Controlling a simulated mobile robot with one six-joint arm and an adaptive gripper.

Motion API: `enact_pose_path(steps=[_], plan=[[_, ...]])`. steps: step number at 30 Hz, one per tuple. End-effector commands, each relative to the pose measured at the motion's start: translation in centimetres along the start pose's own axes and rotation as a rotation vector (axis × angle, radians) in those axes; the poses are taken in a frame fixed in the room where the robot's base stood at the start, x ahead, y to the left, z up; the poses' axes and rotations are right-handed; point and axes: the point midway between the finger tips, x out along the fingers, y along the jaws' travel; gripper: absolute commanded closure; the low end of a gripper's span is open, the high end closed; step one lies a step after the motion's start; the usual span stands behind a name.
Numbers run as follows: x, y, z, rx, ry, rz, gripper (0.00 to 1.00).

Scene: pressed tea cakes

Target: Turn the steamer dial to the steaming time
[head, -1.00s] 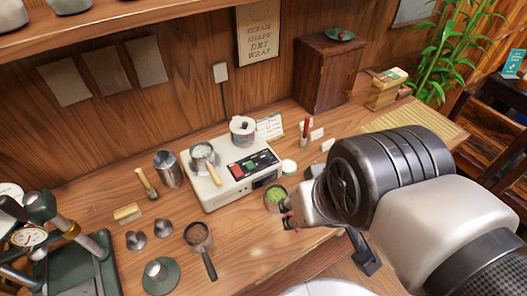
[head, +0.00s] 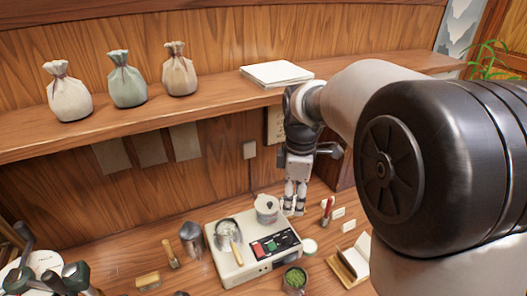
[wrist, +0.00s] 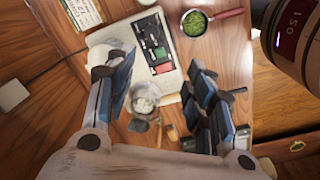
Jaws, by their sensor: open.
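The steamer (head: 225,263) is a cream box on the wooden counter. Its dark front panel (head: 274,246) carries a red and a green patch. The panel also shows in the wrist view (wrist: 144,24); a separate dial on it is too small to make out. My gripper (head: 294,207) is open and empty, pointing down by the lidded pot. In the wrist view its fingers (wrist: 165,95) stand wide apart, with the steamer visible beyond, between them.
The overhead shelf (head: 150,125) holds three cloth bags and papers (head: 276,73), close to my arm.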

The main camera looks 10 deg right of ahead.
Motion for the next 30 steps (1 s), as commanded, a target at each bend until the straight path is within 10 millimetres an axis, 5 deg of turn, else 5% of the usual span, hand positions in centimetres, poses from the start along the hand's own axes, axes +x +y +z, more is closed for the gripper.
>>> enact_pose_path(steps=[6, 14, 30], plan=[[2.3, 2.6, -0.8, -0.172, -0.009, -0.048, 0.51], [5.2, 2.6, -0.8, -0.190, -0.009, -0.054, 0.51], [16.7, 2.0, -0.6, -0.188, -0.009, -0.053, 0.51]])
